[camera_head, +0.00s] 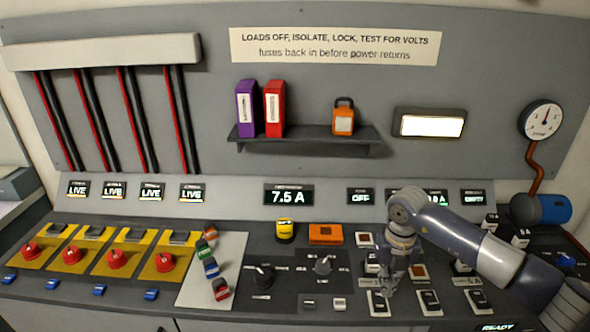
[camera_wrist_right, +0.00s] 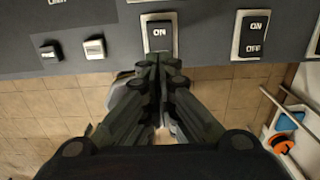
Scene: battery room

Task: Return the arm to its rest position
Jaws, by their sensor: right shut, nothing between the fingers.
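My right arm (camera_head: 470,238) comes in from the right in the head view. Its gripper (camera_head: 384,288) hangs down over the right part of the console, close to an ON/OFF rocker switch (camera_head: 378,305). In the right wrist view the gripper (camera_wrist_right: 160,62) is shut and empty, its fingertips just below a rocker switch (camera_wrist_right: 158,34) marked ON. I cannot tell whether the fingertips touch that switch. My left gripper is not in view.
More rocker switches (camera_head: 429,302) line the console's front right. Red rotary knobs (camera_head: 116,258) on yellow plates sit at left, by small coloured fuses (camera_head: 211,270). A shelf (camera_head: 305,142) holds two binders and an orange padlock (camera_head: 343,118). Tiled floor (camera_wrist_right: 230,92) lies below the console edge.

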